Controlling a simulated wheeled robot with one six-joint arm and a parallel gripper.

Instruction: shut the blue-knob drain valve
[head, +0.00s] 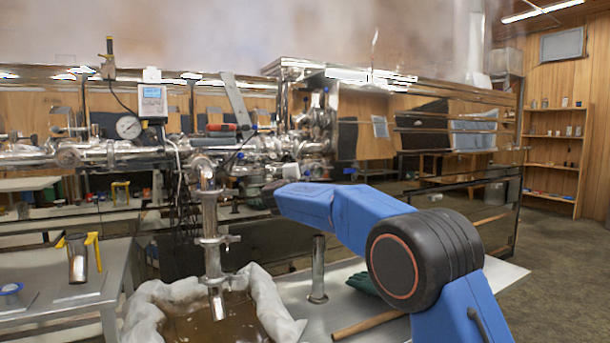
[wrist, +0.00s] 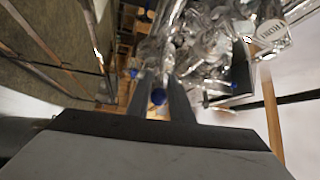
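In the wrist view a round blue knob (wrist: 158,97) shows in the gap between the two dark fingers of my gripper (wrist: 160,76). The fingers stand apart, one on each side of the knob in the picture. I cannot tell whether they touch it or how deep it lies. In the head view my blue arm reaches left to the shiny evaporator pipework (head: 225,148), and my gripper's fingers are hard to make out against it. The valve's body and handle position are not clear.
Other small blue spots show in the wrist view, one just left of the fingers (wrist: 133,73). A cloth-lined tub of brown liquid (head: 185,328) stands below the drain pipe (head: 209,225). A green glove (head: 362,282) and a wooden stick (head: 368,324) lie on the metal table.

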